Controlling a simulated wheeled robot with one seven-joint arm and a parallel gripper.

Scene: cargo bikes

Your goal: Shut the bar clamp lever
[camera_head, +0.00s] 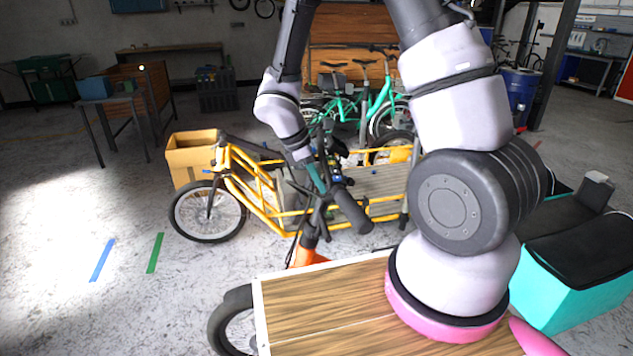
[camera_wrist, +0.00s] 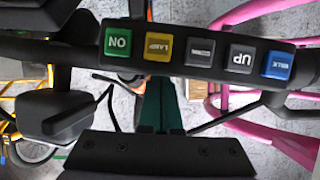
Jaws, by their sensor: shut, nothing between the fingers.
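My gripper (camera_head: 317,178) reaches down at the black handlebar (camera_head: 352,210) of the near cargo bike, in the middle of the head view. In the wrist view its teal fingers (camera_wrist: 162,105) are together and run under a black button panel (camera_wrist: 200,52), which hides their tips. The panel on the bar carries ON, LAMP, UP and WALK buttons and a grey one. I cannot clearly pick out the bar clamp lever in either view. I cannot tell whether the fingers touch anything.
The near bike has a wooden deck (camera_head: 330,305). A yellow cargo bike (camera_head: 265,195) with a box (camera_head: 188,160) stands behind the bar. A turquoise box (camera_head: 570,290) is at right.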

